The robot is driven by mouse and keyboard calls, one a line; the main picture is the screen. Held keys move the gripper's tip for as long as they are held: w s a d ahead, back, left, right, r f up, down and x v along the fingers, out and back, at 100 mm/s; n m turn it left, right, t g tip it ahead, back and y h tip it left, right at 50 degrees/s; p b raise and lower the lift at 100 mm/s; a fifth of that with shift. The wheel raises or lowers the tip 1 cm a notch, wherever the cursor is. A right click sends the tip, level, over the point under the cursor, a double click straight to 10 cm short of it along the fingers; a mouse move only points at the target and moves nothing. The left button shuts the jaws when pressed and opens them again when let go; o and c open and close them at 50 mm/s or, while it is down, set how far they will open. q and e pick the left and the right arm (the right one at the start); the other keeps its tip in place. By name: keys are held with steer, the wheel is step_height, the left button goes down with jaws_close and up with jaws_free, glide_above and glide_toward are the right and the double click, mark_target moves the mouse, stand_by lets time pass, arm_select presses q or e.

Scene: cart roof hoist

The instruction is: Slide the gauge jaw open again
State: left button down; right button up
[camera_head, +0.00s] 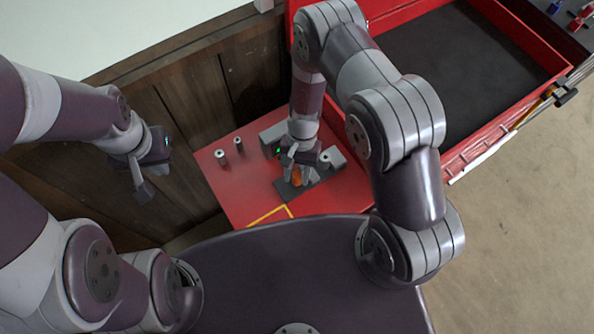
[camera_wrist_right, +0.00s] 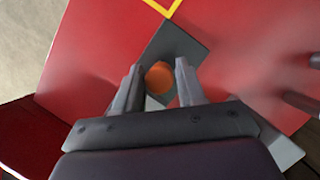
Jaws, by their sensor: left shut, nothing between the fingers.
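The gauge is a dark grey plate (camera_head: 287,192) on the red table, with a round orange knob (camera_head: 297,180) on it. The right wrist view shows the plate (camera_wrist_right: 181,44) and the knob (camera_wrist_right: 159,78) too. My right gripper (camera_head: 296,177) points down over the gauge. In the wrist view its fingers (camera_wrist_right: 159,66) are apart, one on each side of the knob, with narrow gaps visible. Part of the gauge is hidden under the gripper. My left gripper (camera_head: 143,192) is shut and empty, left of the red table and away from the gauge.
The red table (camera_head: 245,193) carries two small grey posts (camera_head: 220,157) at the left, a light grey block (camera_head: 333,157) beside the right gripper and a yellow corner marking (camera_head: 268,216). A red-walled tray (camera_head: 480,65) with a dark floor lies at upper right. A wooden wall (camera_head: 190,90) stands behind.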

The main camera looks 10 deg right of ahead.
steer(key=shift+s+f, duration=0.2)
steer(key=shift+f, duration=0.2)
jaws_close()
steer(key=shift+w+f+b, duration=0.15)
steer(key=shift+b, duration=0.3)
steer(key=shift+r, duration=0.2)
jaws_free()
